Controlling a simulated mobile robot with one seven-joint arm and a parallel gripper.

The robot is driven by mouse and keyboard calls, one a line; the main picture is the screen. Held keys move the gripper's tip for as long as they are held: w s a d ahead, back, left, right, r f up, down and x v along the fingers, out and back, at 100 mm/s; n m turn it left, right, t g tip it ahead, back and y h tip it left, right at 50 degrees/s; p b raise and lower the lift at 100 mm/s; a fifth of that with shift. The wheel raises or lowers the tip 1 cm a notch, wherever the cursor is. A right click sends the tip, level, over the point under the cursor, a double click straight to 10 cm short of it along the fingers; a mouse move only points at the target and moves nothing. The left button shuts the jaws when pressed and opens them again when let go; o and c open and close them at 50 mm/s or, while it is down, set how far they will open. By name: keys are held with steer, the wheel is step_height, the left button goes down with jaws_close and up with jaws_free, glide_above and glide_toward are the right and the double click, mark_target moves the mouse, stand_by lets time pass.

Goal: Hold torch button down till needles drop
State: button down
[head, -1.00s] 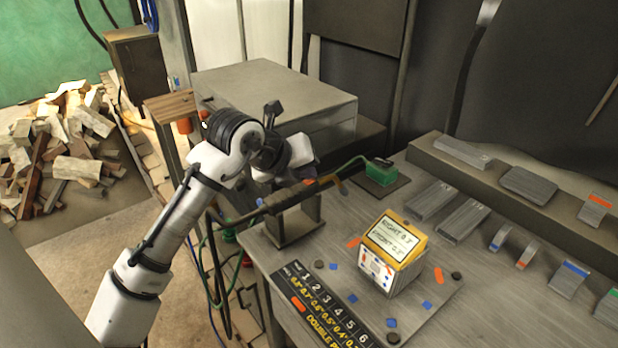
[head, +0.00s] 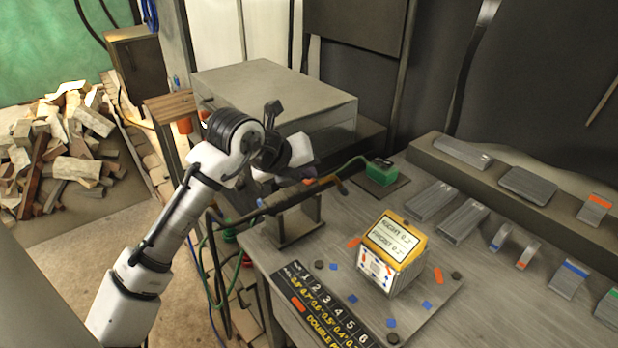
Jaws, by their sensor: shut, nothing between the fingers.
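The torch (head: 290,198) is a dark rod lying across a grey stand (head: 297,228) at the table's left edge, with a tan bent tip at its right end. My gripper (head: 308,174) is shut and points down at the torch from above. Its fingers are small and dark here, and I cannot tell whether they touch the torch. The button is hidden or too small to make out.
A green block (head: 381,172) with a cable stands behind the torch. A numbered black strip (head: 325,305) lies at the front. Metal pieces (head: 463,220) lie at the right. A grey cabinet (head: 275,95) stands close behind my arm.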

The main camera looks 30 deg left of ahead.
mark_target(305, 183)
steer(key=shift+r+p, duration=0.35)
steer(key=shift+r, duration=0.4)
steer(key=shift+r, duration=0.1)
steer(key=shift+r+p, duration=1.55)
steer(key=shift+r, duration=0.9)
